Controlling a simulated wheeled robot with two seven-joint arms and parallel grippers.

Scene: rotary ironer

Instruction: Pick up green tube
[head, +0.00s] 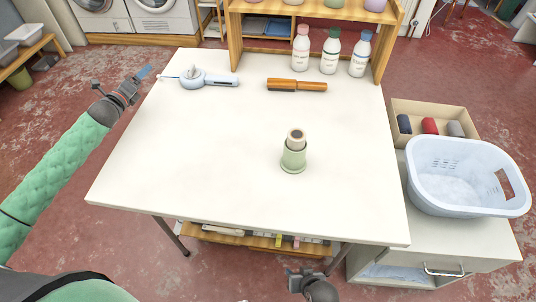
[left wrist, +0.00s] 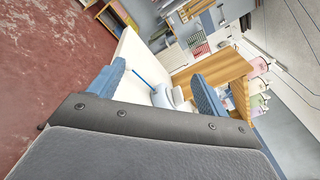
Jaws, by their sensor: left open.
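A pale green tube (head: 292,160) stands upright on the white table (head: 220,150), right of the table's middle. A narrower beige roll with a dark centre sticks up out of its top. My left gripper (head: 143,74) is over the table's far left edge, well left of the green tube and apart from it. In the left wrist view, its blue fingers (left wrist: 158,72) are spread with nothing gripped between them. My right gripper (head: 298,280) is at the bottom, in front of the table's near edge. Its fingers are too small to read.
Several bottles (head: 330,52) stand by the wooden shelf (head: 236,35). A laundry basket (head: 465,180) is at right. The table around the tube is clear.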

